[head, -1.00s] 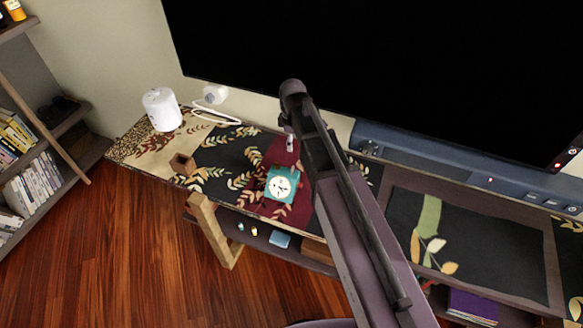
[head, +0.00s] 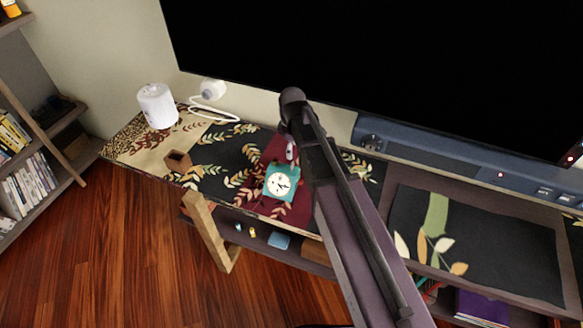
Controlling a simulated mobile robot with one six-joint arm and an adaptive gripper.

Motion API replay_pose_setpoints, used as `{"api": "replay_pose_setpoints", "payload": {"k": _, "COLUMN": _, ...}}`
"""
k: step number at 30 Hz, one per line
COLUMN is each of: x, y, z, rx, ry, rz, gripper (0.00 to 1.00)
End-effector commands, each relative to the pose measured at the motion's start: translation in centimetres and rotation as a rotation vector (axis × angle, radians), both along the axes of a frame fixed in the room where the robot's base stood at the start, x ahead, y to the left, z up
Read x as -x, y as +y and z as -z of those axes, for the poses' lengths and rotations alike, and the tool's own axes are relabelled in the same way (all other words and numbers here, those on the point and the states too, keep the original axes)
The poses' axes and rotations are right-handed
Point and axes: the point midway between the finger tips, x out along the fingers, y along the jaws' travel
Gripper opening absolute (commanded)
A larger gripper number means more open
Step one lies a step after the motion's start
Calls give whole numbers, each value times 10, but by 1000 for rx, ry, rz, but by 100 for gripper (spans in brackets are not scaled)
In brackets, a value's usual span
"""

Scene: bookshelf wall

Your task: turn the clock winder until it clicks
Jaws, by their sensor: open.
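The clock (head: 282,181) is a small teal box with a round white dial. It stands upright on the dark red part of the patterned cloth on the low stand, just left of my arm. Its winder cannot be made out; the clock's back is turned away from the head view. My arm crosses the middle of the picture, and its far end hangs over the area behind the clock. My gripper (head: 291,151) shows only in a small part there, open, just behind and above the clock's top. I cannot tell whether it touches the clock.
A brown box (head: 178,161) and a white cylinder (head: 157,106) stand left of the clock, with a white corded device (head: 212,90) behind. A large black screen (head: 390,70) rises behind, above a dark blue bar (head: 450,165). A bookshelf (head: 40,150) is at far left.

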Motion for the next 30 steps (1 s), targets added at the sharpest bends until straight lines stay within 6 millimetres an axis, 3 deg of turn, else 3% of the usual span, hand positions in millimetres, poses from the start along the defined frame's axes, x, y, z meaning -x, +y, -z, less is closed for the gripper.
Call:
{"api": "replay_pose_setpoints", "payload": {"k": 21, "x": 0, "y": 1, "z": 59, "rx": 0, "ry": 0, "rz": -1, "gripper": 77}}
{"api": "replay_pose_setpoints", "payload": {"k": 30, "x": 0, "y": 1, "z": 72, "rx": 0, "ry": 0, "rz": -1, "gripper": 77}}
